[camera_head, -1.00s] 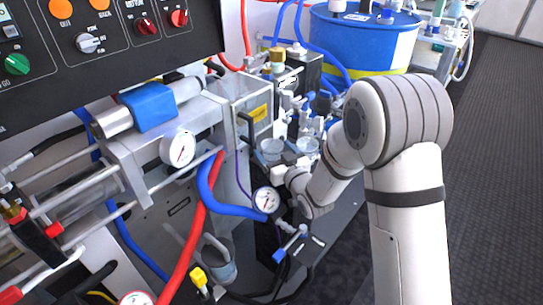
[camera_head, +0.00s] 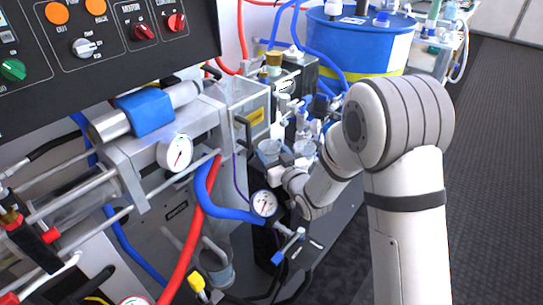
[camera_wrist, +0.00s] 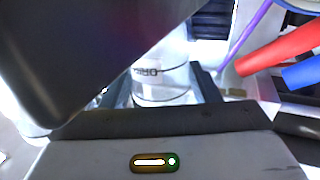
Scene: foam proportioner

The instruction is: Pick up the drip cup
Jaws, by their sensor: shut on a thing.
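The drip cup (camera_wrist: 160,82) is a clear cup with dark lettering, seen upside down in the wrist view. It stands between the two dark fingers of my gripper (camera_wrist: 165,92), which is shut on it. A dark shape covers the upper left of that view and hides part of the surroundings. In the head view my gripper (camera_head: 279,168) is small, at the end of my white arm, beside a clear cup (camera_head: 269,147) that seems to be the held one. Its base and any gap below it are hard to see.
A second clear cup (camera_head: 305,148) stands just right of it. A gauge (camera_head: 263,203) and blue hose (camera_head: 222,207) are close in front. Valves (camera_head: 303,107) and a blue drum (camera_head: 362,42) stand behind. Dark floor (camera_head: 492,160) lies open at the right.

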